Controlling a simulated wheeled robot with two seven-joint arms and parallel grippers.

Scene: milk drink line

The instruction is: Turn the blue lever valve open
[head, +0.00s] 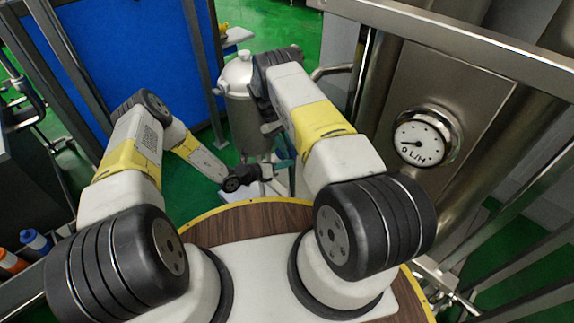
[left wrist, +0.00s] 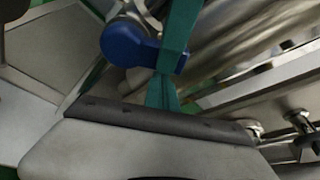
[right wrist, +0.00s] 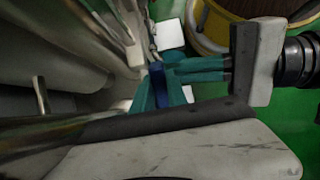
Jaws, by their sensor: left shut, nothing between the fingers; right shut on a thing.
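The blue lever (right wrist: 158,84) of the valve stands between the teal fingers of my right gripper (right wrist: 156,88) in the right wrist view. The right gripper is shut on it. The lever shows in the left wrist view as a rounded blue piece (left wrist: 130,43), beside a teal finger. My left gripper (right wrist: 196,70) comes in from the right in the right wrist view, its teal fingers shut and empty, close beside the lever. I cannot tell whether they touch it. In the head view the lever is hidden by my right arm.
Steel pipes (right wrist: 50,85) run close beside the lever. In the head view a steel vessel (head: 238,80) stands ahead and a round gauge (head: 425,138) sits on the steel panel at the right. A blue panel (head: 120,50) stands at the left. Green floor shows between.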

